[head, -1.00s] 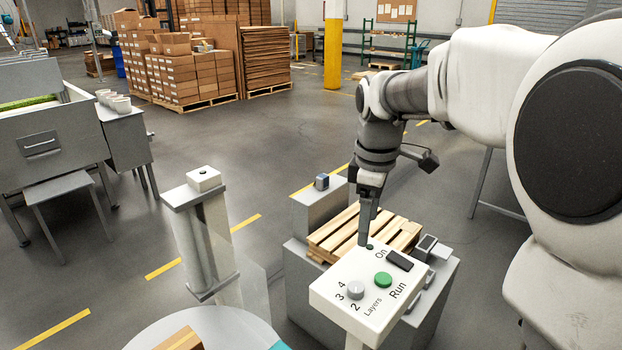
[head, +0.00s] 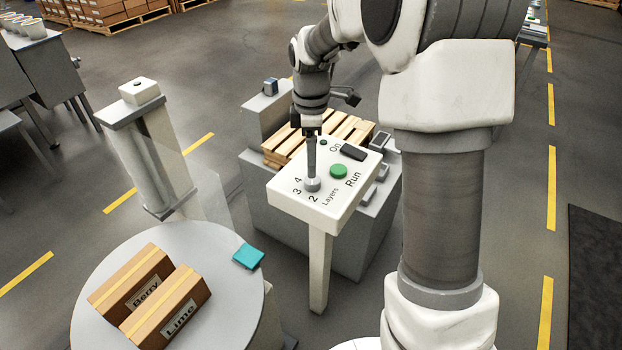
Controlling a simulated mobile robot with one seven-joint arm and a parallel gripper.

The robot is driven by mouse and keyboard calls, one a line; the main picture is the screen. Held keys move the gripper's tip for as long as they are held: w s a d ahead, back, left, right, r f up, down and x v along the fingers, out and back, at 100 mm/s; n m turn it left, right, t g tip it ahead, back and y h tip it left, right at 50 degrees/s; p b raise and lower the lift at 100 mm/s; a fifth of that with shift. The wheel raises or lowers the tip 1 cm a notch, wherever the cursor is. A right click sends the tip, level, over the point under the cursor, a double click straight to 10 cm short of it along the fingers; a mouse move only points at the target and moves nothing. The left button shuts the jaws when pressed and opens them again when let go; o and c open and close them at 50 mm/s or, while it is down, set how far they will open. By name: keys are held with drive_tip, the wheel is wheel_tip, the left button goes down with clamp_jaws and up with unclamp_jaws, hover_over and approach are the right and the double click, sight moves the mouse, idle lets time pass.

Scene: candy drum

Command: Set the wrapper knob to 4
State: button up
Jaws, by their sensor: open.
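The wrapper knob (head: 313,186) is a small grey dial on the white control panel (head: 282,202), marked Layers, with 2, 3 and 4 printed around it. My gripper (head: 311,174) points down right over the knob, its fingertips at the knob's top. The fingers overlap in this view, so the gap between them is hidden. The gripper is open. I cannot tell whether the fingers touch the knob, and its pointer direction is too small to read.
The panel also has a green Run button (head: 339,171) and a black On switch (head: 353,152). A wooden pallet (head: 278,151) lies behind it. At left stand the wrapper mast (head: 150,155) and a round turntable (head: 100,262) with Berry (head: 128,278) and Lime (head: 165,310) boxes.

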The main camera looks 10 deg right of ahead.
sight(312, 183)
wheel_tip(312, 183, down, 6)
drive_tip(key=shift+f+b, duration=0.2)
drive_tip(key=shift+b, duration=0.2)
clamp_jaws()
